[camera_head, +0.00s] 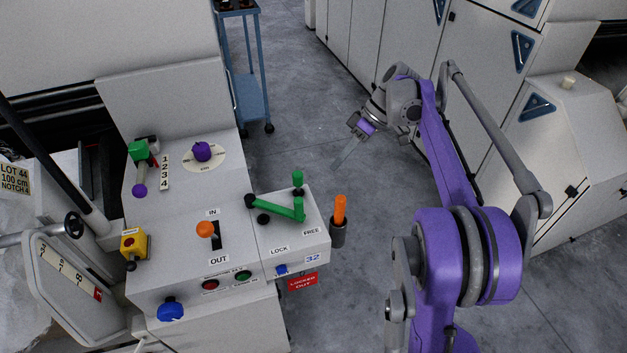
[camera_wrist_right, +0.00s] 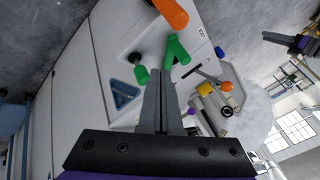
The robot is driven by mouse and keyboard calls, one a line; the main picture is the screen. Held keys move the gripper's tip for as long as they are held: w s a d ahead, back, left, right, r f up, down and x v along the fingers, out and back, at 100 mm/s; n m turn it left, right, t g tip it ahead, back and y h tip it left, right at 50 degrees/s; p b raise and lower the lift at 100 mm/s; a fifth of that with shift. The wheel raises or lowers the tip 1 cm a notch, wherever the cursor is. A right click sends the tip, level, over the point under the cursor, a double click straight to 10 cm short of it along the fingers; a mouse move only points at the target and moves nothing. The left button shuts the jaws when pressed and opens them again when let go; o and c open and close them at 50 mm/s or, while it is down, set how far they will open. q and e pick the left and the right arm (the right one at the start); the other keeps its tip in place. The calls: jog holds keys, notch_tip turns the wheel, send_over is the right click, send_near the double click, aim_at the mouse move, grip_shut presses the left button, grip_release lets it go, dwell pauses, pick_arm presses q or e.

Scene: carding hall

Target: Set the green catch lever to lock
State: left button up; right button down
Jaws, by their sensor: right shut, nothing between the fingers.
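The green catch lever (camera_head: 276,207) lies on the low grey box at the right of the console. Its arm runs from a dark pivot at the left to an upright green grip at the right, between the LOCK and FREE labels. A green knob stands behind the grip. My right gripper (camera_head: 343,158) is shut and empty, out over the floor, behind and right of the lever and apart from it. In the right wrist view, the shut fingers (camera_wrist_right: 162,75) point toward the green lever (camera_wrist_right: 177,50). What looks like my left gripper (camera_wrist_right: 282,40) is small at upper right there; its jaws are unclear.
An orange-handled rod (camera_head: 340,210) stands in a dark holder at the box's right edge. An orange-knobbed IN/OUT lever (camera_head: 205,229), a purple dial (camera_head: 201,152) and a yellow switch box (camera_head: 133,244) are on the console. Open floor lies behind the box.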

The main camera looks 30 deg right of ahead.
pick_arm(q)
jog(key=shift+w+d+f, duration=0.15)
jog(key=shift+w+d, duration=0.15)
jog(key=shift+w, duration=0.05)
pick_arm(e)
jog(key=shift+w+d+r, duration=0.15)
jog(key=shift+w+d, duration=0.35)
jog(key=shift+d, duration=0.35)
pick_arm(q)
jog(key=shift+s, duration=0.1)
pick_arm(e)
jog(key=shift+s+a, duration=0.1)
jog(key=x, duration=0.3)
jog(key=a+x, duration=0.1)
jog(key=x, duration=0.3)
jog(key=s+a+r+b+x, duration=0.1)
jog(key=x, duration=0.3)
jog(key=shift+s+a, duration=0.3)
jog(key=shift+a, duration=0.25)
pick_arm(q)
jog(key=shift+f, duration=0.5)
pick_arm(e)
jog(key=shift+a, duration=0.1)
